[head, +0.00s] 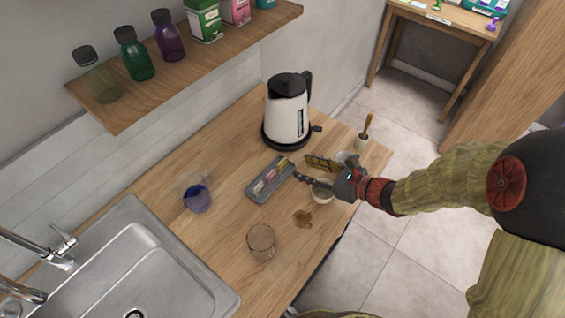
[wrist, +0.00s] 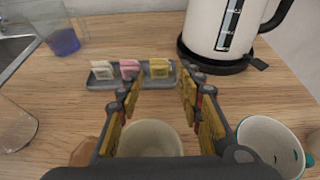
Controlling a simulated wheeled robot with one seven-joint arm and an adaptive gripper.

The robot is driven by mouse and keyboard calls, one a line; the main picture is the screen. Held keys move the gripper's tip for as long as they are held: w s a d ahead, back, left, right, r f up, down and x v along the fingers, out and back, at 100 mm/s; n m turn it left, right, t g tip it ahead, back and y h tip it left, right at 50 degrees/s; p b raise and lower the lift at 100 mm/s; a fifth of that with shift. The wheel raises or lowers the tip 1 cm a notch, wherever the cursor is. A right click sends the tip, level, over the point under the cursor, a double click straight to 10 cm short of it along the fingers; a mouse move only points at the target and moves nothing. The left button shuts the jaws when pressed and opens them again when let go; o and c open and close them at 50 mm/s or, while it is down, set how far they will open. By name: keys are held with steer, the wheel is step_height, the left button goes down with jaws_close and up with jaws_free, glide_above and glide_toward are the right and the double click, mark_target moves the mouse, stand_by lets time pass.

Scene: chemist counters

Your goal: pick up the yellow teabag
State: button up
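The yellow teabag (wrist: 160,68) lies at the right end of a grey tray (wrist: 102,84), beside a pink teabag (wrist: 130,69) and a white teabag (wrist: 102,70). In the head view the yellow teabag (head: 283,162) is at the tray's end nearest the kettle. My gripper (wrist: 160,88) is open and empty, with its fingers pointing towards the yellow teabag and stopping short of it. In the head view my gripper (head: 306,168) is to the right of the tray, above the counter.
A white and black kettle (head: 287,112) stands behind the tray. A cup (wrist: 150,138) is below my fingers, and a white mug (wrist: 272,145) is to the right. A glass (head: 261,242) and a jug with blue liquid (head: 195,194) stand to the left.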

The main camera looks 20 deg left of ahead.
mark_target(282, 161)
steer(key=shift+w+a+f, duration=0.15)
steer(key=shift+a+f, duration=0.15)
steer(key=shift+a, duration=0.05)
steer(key=x, duration=0.2)
steer(key=b+x, duration=0.1)
steer(key=x, duration=0.1)
steer(key=b+x, duration=0.1)
steer(key=x, duration=0.2)
steer(key=shift+a+r, duration=0.1)
steer(key=shift+r, duration=0.25)
steer(key=c, duration=0.4)
